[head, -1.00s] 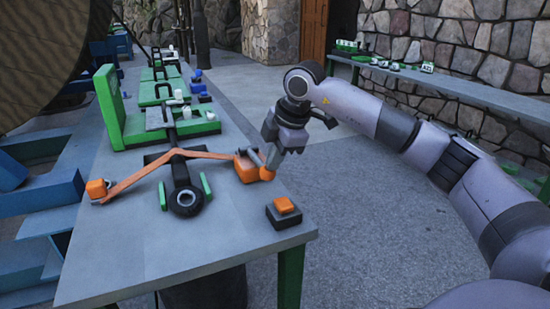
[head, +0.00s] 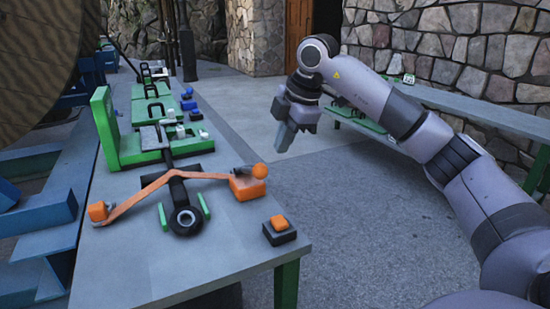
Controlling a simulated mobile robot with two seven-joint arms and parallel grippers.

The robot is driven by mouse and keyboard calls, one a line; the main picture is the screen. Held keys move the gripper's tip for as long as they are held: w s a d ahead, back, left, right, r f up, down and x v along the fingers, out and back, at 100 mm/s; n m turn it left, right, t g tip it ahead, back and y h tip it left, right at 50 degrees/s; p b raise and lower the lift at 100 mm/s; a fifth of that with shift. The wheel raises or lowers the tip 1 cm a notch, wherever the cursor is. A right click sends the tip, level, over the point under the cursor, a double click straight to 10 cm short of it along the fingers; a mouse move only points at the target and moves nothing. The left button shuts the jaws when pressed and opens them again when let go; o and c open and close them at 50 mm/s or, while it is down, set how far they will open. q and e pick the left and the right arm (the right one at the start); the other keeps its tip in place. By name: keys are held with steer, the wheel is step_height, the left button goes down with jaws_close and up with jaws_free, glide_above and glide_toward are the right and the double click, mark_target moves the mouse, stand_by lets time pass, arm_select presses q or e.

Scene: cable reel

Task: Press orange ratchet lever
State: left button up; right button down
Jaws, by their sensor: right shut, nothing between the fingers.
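The orange ratchet lever appears to be the small dark handle with an orange ball knob (head: 262,171), on an orange block (head: 247,188) at the table's right edge. An orange strap (head: 150,187) runs from this block over a black wheeled piece to another orange block (head: 98,212) on the left. My right gripper (head: 283,150) is shut and empty, pointing down beyond the table's right edge, above and to the right of the knob and apart from it. My left gripper is out of view.
An orange button on a dark base (head: 279,230) sits near the table's front right corner. Green fixtures (head: 104,130) stand farther back on the grey table (head: 140,265). A large reel (head: 45,60) is at the upper left. The floor right of the table is clear.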

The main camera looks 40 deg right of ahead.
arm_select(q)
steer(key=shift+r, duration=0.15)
arm_select(e)
steer(key=shift+v, duration=1.4)
steer(key=shift+w, duration=0.1)
